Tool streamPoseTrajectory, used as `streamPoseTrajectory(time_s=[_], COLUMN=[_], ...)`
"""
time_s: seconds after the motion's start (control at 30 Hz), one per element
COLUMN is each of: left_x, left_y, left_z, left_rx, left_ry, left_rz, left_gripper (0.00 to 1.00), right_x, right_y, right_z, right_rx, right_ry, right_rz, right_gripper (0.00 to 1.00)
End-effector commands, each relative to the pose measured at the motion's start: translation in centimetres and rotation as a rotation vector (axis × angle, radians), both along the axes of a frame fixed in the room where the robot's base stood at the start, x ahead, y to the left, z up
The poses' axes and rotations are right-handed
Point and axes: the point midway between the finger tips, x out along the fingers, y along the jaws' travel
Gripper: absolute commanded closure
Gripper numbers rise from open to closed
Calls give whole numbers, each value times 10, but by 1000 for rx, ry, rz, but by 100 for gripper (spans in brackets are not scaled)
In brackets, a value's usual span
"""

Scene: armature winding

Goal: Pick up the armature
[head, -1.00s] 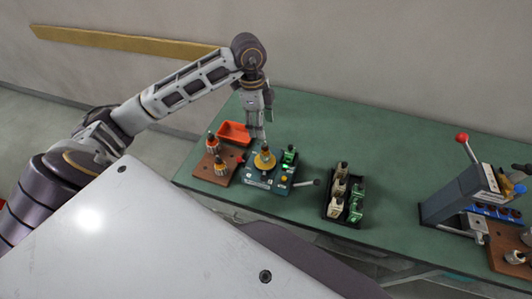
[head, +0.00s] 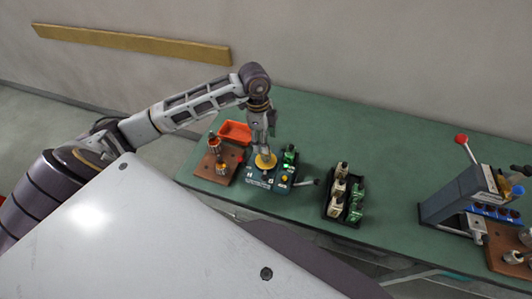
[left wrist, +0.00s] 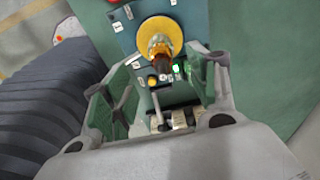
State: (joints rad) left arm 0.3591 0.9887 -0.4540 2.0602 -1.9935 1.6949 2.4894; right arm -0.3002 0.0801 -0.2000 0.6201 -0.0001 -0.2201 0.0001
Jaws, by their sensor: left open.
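An armature with copper-orange windings and a dark end (left wrist: 161,52) stands on the round yellow disc (left wrist: 172,31) of a blue winding unit. In the head view the yellow disc (head: 265,163) shows below my left gripper (head: 263,146), which largely hides the armature there. In the left wrist view the two green-padded fingers of my left gripper (left wrist: 163,78) are spread apart, with the armature near the gap between their tips. The gripper is open and holds nothing. My right gripper is in neither view.
A brown board (head: 208,169) with more armatures stands left of the blue unit (head: 254,183), and an orange-red tray (head: 235,131) behind. A black rack (head: 334,211) of spools stands to the right. A grey lever press (head: 452,199) is far right.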

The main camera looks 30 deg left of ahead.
Motion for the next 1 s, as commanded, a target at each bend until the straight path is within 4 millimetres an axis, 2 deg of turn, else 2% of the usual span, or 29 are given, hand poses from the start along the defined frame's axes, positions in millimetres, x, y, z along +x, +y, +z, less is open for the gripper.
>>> streamPoseTrajectory(time_s=[0.2,0.67,1.0], left_x=[0,1,4], left_y=[-1,-2,-6], left_z=[-14,-19,-51], left_rx=[1,0,0], left_ry=[0,0,1], left_rz=[0,0,0], left_gripper=[41,41,41], right_x=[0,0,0], right_y=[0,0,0], right_z=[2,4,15], right_rx=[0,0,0], right_ry=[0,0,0], right_rz=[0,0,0], right_gripper=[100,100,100])
